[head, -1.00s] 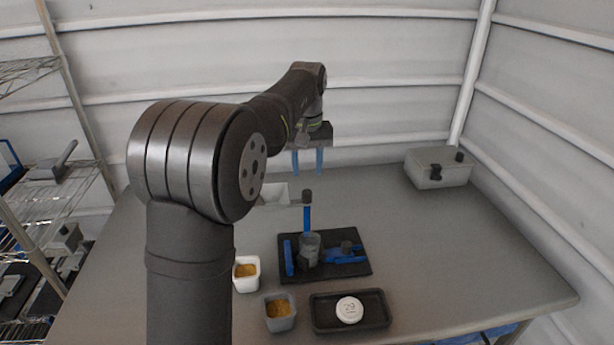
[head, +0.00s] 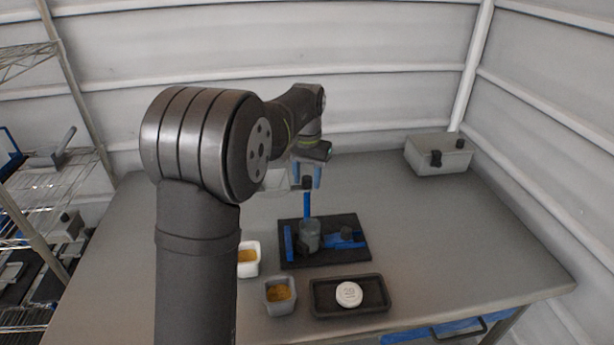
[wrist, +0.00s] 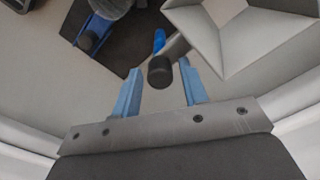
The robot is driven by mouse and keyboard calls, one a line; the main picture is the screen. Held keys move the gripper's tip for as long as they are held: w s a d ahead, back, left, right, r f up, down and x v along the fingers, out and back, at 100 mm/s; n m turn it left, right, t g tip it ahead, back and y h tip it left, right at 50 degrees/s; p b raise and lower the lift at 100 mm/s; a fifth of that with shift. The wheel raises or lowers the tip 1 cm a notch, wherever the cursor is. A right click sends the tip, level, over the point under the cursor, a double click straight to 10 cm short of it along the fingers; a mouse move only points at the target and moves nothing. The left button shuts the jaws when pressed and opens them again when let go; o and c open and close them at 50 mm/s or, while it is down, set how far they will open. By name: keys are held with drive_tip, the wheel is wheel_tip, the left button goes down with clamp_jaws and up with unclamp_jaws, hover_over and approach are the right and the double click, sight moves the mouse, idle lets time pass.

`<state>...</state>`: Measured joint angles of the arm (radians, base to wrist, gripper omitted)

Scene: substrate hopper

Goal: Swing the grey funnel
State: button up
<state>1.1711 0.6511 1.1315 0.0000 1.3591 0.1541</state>
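The grey funnel (wrist: 245,35) shows its square, open mouth at the upper right of the wrist view. In the head view the funnel (head: 273,181) is partly hidden behind my arm. A short bar joins it to the top of a blue post (head: 307,207), where a black knob (wrist: 161,71) sits. My gripper (head: 306,185) is open and pointing down at the post's top. In the wrist view its two blue fingers (wrist: 160,68) stand apart, with the knob between their tips; I cannot tell if either touches it.
The post stands on a black base (head: 300,262) with a grey cup (head: 309,238) and blue parts. In front are a white cup (head: 248,268), a grey cup (head: 280,308) and a black tray (head: 330,310) holding a white disc (head: 349,294). A grey box (head: 440,160) stands back right.

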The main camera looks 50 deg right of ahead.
drive_tip(key=m, duration=1.1)
drive_tip(key=shift+m, duration=0.4)
drive_tip(key=c, duration=0.7)
drive_tip(key=shift+o, duration=0.2)
